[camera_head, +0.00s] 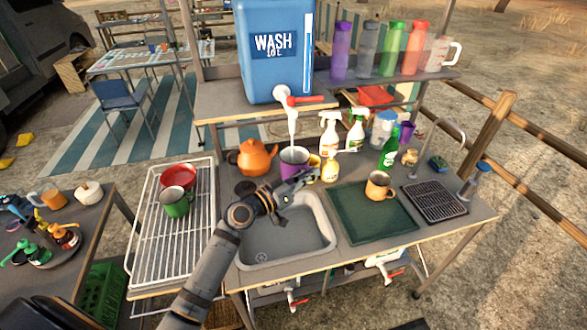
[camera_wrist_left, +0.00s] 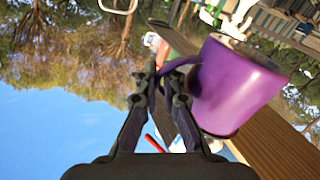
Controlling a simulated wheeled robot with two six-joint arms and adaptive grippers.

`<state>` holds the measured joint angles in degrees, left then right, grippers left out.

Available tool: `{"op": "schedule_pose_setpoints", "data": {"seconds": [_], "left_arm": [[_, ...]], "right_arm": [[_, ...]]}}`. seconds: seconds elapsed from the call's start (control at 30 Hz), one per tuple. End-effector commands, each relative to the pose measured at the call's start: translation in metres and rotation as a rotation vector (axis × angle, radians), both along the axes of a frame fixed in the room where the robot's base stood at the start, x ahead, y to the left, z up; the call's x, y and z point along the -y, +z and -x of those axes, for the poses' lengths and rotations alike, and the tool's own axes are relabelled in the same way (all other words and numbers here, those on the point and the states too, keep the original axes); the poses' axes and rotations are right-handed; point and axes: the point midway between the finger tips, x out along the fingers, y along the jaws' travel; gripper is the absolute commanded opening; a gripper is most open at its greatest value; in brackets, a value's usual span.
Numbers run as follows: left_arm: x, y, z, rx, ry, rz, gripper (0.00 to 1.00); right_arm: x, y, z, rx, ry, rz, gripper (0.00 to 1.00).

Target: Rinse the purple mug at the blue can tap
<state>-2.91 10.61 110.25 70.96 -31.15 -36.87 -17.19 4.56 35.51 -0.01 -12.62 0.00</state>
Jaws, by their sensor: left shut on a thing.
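The purple mug (camera_head: 294,158) is held under the spout of the blue can's tap (camera_head: 283,94), above the back of the sink (camera_head: 333,238). A thin pale stream runs from the spout down to the mug. The red lever (camera_head: 308,99) points to the right. My left gripper (camera_head: 300,180) is shut on the mug's handle. In the left wrist view the mug (camera_wrist_left: 235,88) hangs beside the fingertips (camera_wrist_left: 165,75), its handle between them. The blue can (camera_head: 272,50) stands on the shelf. The mug's inside is mostly hidden. My right gripper is out of view.
An orange kettle (camera_head: 255,157) stands left of the mug; spray bottles (camera_head: 329,132) and a green bottle (camera_head: 390,148) stand right. A rack (camera_head: 150,240) holds a red bowl and green mug. An orange mug (camera_head: 379,187) is on the green mat (camera_head: 350,215). The sink is clear.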

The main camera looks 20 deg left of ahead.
Motion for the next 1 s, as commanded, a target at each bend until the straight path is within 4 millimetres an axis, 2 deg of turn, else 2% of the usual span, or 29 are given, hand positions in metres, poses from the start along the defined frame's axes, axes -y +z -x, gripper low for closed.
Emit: {"op": "schedule_pose_setpoints", "data": {"seconds": [0.47, 1.0], "left_arm": [[-0.004, 0.0, 0.006, 0.001, -0.001, 0.001, 0.0], [0.013, 0.0, 0.053, 0.001, 0.0, 0.0, 0.0]], "right_arm": [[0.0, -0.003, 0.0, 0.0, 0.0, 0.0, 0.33], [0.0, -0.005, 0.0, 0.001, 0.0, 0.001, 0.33]]}}
